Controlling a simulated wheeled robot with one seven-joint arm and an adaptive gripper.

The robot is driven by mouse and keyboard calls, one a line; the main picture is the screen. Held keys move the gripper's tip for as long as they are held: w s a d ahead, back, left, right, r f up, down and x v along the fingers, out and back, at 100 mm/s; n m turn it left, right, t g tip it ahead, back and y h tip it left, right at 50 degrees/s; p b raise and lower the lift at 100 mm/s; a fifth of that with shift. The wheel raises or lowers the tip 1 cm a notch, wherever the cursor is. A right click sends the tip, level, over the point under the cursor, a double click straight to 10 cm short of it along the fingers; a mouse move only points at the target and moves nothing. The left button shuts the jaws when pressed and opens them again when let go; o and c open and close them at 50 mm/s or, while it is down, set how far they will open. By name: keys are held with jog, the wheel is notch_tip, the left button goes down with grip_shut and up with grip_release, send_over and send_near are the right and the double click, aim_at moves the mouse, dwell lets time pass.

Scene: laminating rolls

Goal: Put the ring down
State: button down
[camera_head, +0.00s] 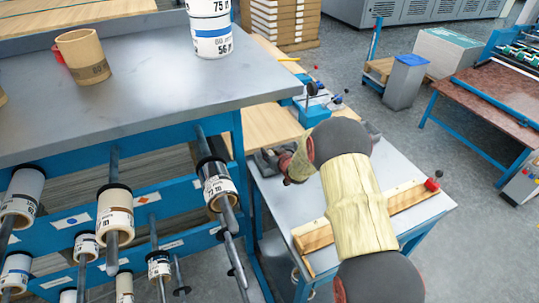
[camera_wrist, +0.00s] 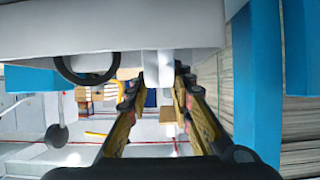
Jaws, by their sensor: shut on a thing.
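In the wrist view my gripper (camera_wrist: 158,78) has its two yellow and black fingers drawn in around a pale piece (camera_wrist: 158,68) at the fingertips. Only a little of this piece shows, and I cannot tell its full shape. A dark open ring (camera_wrist: 88,68) shows just left of the fingers, apart from them, against a pale surface. A brown cardboard ring (camera_head: 84,57) stands upright on the grey table top (camera_head: 150,95) in the head view.
A white labelled roll (camera_head: 210,28) stands at the table's far edge. Below, several rolls hang on rods sticking out of the blue rack (camera_head: 185,190). The right bench (camera_head: 420,210) carries a wooden strip and a red knob (camera_head: 432,184).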

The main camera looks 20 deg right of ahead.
jog(key=shift+r, duration=0.1)
jog(key=shift+f, duration=0.2)
jog(key=c, duration=1.6)
grip_release()
jog(key=shift+o, duration=0.2)
jog(key=shift+r, duration=0.15)
